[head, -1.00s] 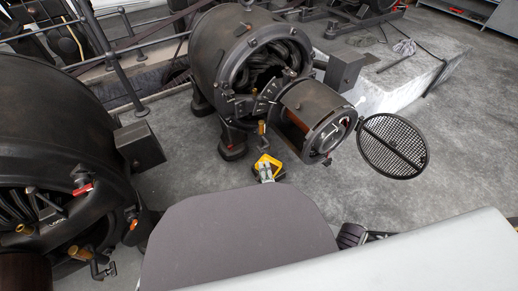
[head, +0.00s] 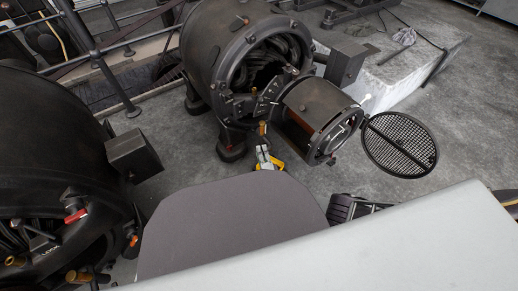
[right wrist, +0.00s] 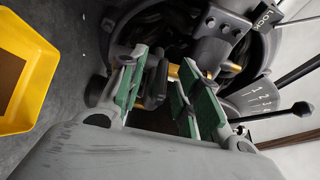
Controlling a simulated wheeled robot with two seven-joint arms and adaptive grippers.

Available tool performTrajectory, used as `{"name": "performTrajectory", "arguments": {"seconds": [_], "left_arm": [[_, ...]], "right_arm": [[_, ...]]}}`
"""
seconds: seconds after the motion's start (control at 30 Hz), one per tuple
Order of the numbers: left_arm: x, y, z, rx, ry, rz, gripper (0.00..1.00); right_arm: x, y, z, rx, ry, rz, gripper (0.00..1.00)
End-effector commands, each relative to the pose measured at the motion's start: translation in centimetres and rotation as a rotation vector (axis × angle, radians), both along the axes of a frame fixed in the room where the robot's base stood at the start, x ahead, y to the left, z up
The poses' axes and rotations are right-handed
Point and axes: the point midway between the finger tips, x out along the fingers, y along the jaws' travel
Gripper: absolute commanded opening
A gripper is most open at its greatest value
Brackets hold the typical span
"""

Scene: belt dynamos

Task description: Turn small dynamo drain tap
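The small dynamo (head: 215,55) stands at the top middle of the head view. Its brass drain tap (head: 262,128) hangs low at its front. My right gripper (head: 264,153) is just below the tap, its green-padded fingers pointing at it. In the right wrist view the right gripper (right wrist: 162,90) is open. A dark handle-like part (right wrist: 157,84) and some brass (right wrist: 174,72) show between the fingers, with no clear contact. A yellow tray (head: 277,164) lies on the floor, partly hidden by the gripper. My left gripper is not in view.
A larger dynamo (head: 55,140) fills the left. A cylindrical housing (head: 312,108) and an open mesh cover (head: 400,144) stick out right of the tap. A lever with a numbered scale (right wrist: 255,98) is close to the right finger. Bare floor (head: 190,165) lies to the left.

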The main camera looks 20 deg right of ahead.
Motion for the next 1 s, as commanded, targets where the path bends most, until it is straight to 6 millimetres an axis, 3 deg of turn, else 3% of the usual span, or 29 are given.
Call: {"name": "performTrajectory", "arguments": {"seconds": [0.47, 0.73, 1.0], "left_arm": [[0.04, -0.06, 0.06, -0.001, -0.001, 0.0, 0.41], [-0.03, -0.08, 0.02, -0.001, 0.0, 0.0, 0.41], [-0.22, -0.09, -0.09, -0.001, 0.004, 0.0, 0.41]], "right_arm": [[0.16, -0.22, 0.0, 0.0, 0.0, 0.0, 0.34], [0.15, -0.21, -0.01, 0.0, 0.0, 0.0, 0.0], [0.13, -0.17, -0.03, 0.0, 0.002, -0.001, 0.0]]}}
